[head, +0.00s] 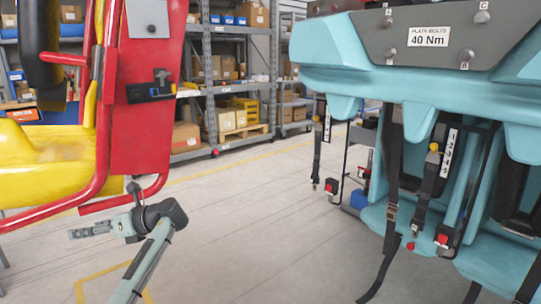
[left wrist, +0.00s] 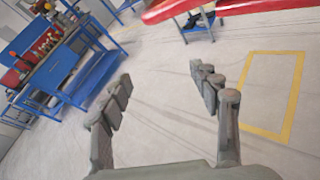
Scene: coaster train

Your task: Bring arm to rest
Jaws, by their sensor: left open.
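My left arm (head: 148,262) reaches up from the bottom of the head view. Its gripper (head: 75,234) points left, below the red and yellow coaster car (head: 145,115), and is apart from it. In the left wrist view the gripper's two fingers (left wrist: 161,78) are spread wide with only floor between them. The gripper is empty. A red part (left wrist: 180,8) shows at the top of that view, beyond the fingertips. My right arm and gripper are not in view.
A teal coaster car (head: 345,57) with hanging straps and a "40 Nm" plate (head: 428,36) fills the right. Metal shelves (head: 215,100) with boxes stand behind. A blue workbench (left wrist: 60,70) shows in the left wrist view. The floor (head: 260,230) between the cars is clear.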

